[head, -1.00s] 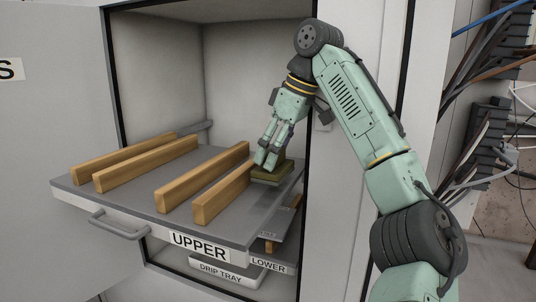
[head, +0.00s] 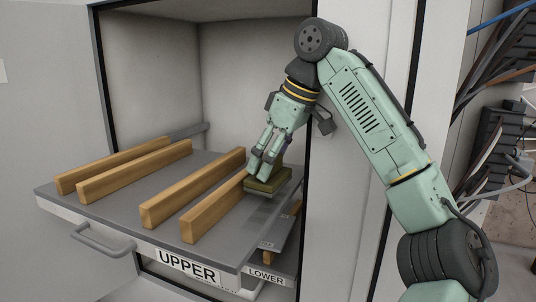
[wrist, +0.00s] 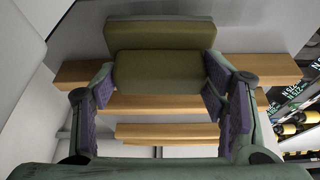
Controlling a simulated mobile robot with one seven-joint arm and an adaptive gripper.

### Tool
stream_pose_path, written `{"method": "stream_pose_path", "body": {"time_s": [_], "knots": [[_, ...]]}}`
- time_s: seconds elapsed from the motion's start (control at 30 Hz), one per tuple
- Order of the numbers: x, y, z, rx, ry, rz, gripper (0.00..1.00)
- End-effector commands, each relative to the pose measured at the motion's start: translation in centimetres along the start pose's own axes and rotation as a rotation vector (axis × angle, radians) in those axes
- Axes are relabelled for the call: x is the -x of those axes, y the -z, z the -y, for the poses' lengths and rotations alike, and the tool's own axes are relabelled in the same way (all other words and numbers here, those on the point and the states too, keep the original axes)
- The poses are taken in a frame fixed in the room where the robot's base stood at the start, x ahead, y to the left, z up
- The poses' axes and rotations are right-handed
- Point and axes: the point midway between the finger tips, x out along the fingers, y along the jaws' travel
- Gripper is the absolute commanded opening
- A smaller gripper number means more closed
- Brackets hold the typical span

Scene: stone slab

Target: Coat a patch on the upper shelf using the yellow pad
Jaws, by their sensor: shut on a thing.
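The yellow pad (head: 268,182), olive-yellow and block-shaped, is in my gripper (head: 263,160) at the right part of the upper shelf (head: 112,207). My gripper points down and is shut on the pad's upper part. The pad's wider base is low over the shelf; I cannot tell whether it touches. In the wrist view the pad (wrist: 155,72) fills the space between the purple-lined fingers (wrist: 160,90). A darker area (head: 258,211) shows on the shelf in front of the pad; I cannot tell if it is coating or shadow.
Several wooden bars lie across the shelf; the nearest bar (head: 214,209) is just left of the pad. A lower shelf (head: 272,246) sits beneath. The cabinet's right wall (head: 350,215) stands close beside my arm. Cables (head: 500,60) hang at far right.

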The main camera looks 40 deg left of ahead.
Motion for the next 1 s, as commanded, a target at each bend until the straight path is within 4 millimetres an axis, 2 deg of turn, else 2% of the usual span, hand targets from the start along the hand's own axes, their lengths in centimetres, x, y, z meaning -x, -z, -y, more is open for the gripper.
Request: {"method": "stream_pose_path", "body": {"time_s": [0.03, 0.17, 0.5, 0.73, 1.0], "knots": [[-0.5, -1.0, -0.8, -0.031, 0.003, 0.007, 0.31], [-0.6, -1.1, -0.5, -0.033, 0.004, 0.010, 0.31], [-0.3, -1.0, 2.5, -0.025, 0.005, 0.009, 0.31], [-0.2, -1.0, 3.4, -0.021, 0.005, 0.009, 0.31], [-0.2, -1.1, 5.7, -0.019, 0.004, 0.009, 0.31]]}}
